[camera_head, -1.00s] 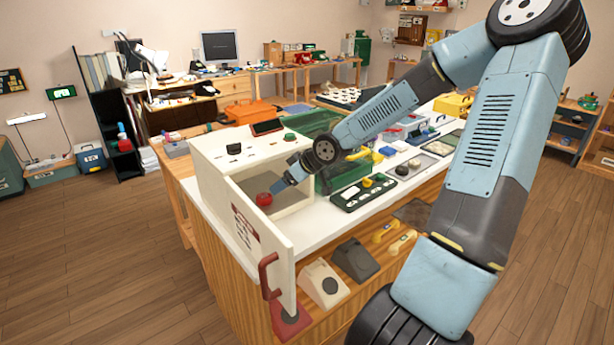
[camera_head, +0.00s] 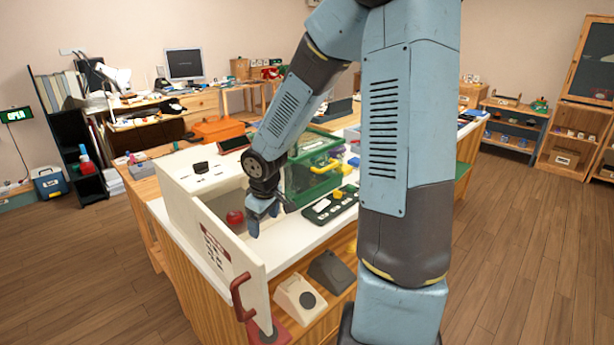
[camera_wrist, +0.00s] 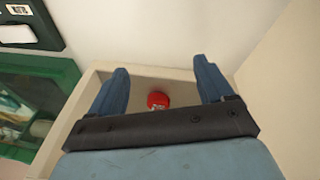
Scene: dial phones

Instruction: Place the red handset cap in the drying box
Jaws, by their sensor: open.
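The red handset cap (camera_head: 235,217) rests inside the open white drying box (camera_head: 181,193), near its front opening. It also shows in the wrist view (camera_wrist: 158,100), between and beyond my two blue fingers. The box door (camera_head: 222,258), with a red handle, stands swung open toward the front left. My gripper (camera_head: 262,222) is open and empty, just outside the box opening, to the right of the cap and apart from it. In the wrist view my gripper (camera_wrist: 160,85) has wide-spread fingers with nothing between them.
A green crate (camera_head: 312,180) stands to the right of the box. A dark green tray with pieces (camera_head: 330,205) lies on the white counter. Grey and white phone bodies (camera_head: 300,298) sit on the shelf below the counter. A small strip of counter before the box is clear.

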